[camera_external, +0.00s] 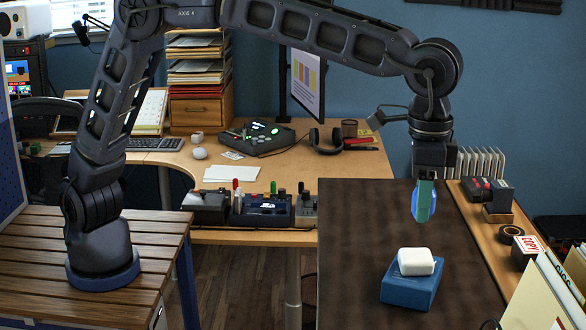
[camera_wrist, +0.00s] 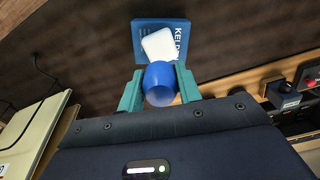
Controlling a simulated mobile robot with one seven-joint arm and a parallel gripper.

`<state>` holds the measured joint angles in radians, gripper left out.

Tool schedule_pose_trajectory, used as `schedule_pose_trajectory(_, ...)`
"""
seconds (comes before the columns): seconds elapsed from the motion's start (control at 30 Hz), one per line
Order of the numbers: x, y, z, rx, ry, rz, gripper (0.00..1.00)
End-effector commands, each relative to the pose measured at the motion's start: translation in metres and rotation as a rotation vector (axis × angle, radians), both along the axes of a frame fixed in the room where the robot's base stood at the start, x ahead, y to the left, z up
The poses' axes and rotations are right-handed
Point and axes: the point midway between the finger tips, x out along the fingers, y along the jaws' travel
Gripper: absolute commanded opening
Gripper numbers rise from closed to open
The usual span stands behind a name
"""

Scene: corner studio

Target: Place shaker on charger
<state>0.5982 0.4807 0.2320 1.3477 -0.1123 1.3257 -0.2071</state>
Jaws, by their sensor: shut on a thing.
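My gripper (camera_external: 424,204) hangs pointing down above the dark brown table top. In the wrist view its two teal fingers are shut on a rounded blue shaker (camera_wrist: 160,84). The shaker is held clear of the surface, and the fingers partly cover it. A white rounded block, which looks like the charger (camera_external: 416,261), lies on top of a blue box (camera_external: 409,293). In the wrist view the white charger (camera_wrist: 159,44) and the lettered blue box (camera_wrist: 146,27) are just beyond the shaker. In the external view the shaker is above the charger, with a gap between them.
The dark table (camera_external: 350,235) is clear around the blue box. A wooden ledge at right carries a dark device (camera_external: 487,191), a tape roll (camera_external: 511,231) and folders (camera_external: 545,290). A desk behind holds control boxes (camera_external: 265,211) and headphones (camera_external: 326,141).

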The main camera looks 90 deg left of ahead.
Motion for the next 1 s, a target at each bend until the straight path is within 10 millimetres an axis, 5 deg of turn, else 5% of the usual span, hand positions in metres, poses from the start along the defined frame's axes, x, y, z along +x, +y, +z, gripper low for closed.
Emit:
schedule_pose_trajectory(0.63,0.0,0.0,-0.065,0.0,0.001,0.0,0.12)
schedule_pose_trajectory(1.0,0.0,0.0,-0.069,0.0,0.0,0.001,0.12)
